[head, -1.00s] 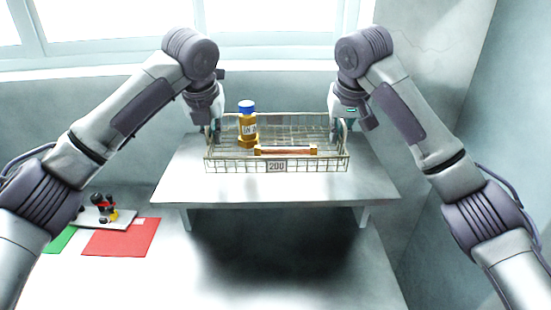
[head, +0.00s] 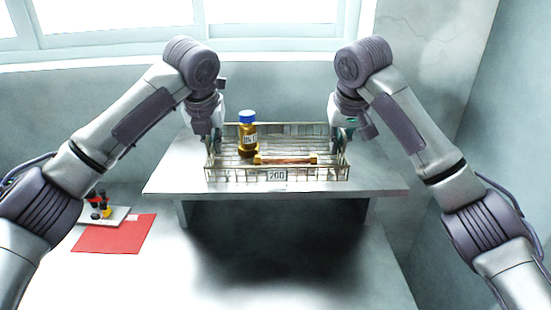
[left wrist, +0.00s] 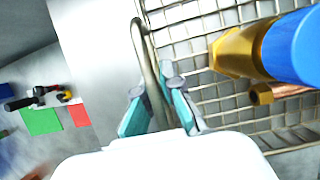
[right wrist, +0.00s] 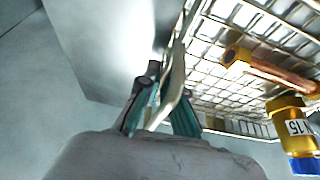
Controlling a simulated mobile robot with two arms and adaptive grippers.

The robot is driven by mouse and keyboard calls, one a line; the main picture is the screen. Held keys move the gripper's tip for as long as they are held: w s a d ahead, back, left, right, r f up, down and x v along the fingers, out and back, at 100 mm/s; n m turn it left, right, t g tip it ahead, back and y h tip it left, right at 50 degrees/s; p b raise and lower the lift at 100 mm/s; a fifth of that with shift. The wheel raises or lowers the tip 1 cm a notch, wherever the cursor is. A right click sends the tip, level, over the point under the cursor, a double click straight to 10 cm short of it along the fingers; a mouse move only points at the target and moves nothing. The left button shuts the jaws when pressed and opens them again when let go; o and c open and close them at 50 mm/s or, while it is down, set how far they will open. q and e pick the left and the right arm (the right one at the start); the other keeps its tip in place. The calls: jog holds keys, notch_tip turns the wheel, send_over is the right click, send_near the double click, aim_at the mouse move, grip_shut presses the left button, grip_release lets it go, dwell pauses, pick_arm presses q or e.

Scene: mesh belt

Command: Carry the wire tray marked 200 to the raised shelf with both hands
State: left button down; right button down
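The wire tray (head: 217,175), with a plate marked 200 at its front, is level over the raised shelf (head: 370,180). It is on the shelf top or very close above it; I cannot tell which.
A red mat (head: 112,238) lies on the lower white surface at left, beside a pale board (head: 117,217) with small black, red and yellow items. A green mat (left wrist: 40,121) shows in the left wrist view. Shelf room is free right of the tray.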

pick_arm(q)
jog(key=c, duration=1.6)
grip_release()
pick_arm(e)
jog(key=c, duration=1.6)
grip_release()
pick_arm(q)
jog(key=shift+o, duration=1.4)
jog(key=shift+s, duration=0.1)
pick_arm(e)
jog(key=shift+o, duration=1.4)
jog(key=shift+s, duration=0.1)
pick_arm(q)
jog(key=shift+r, duration=0.1)
jog(key=shift+s+r, duration=0.1)
jog(key=shift+r, duration=0.2)
jog(key=v, duration=1.1)
jog(key=shift+s, duration=0.1)
jog(key=shift+r, duration=0.1)
pick_arm(e)
jog(key=shift+r, duration=0.25)
jog(key=v, duration=1.1)
jog(key=shift+s+r, duration=0.2)
jog(key=shift+s, duration=0.05)
pick_arm(q)
jog(key=shift+r+p, duration=0.1)
jog(key=shift+p, duration=0.25)
pick_arm(e)
jog(key=shift+r, duration=0.1)
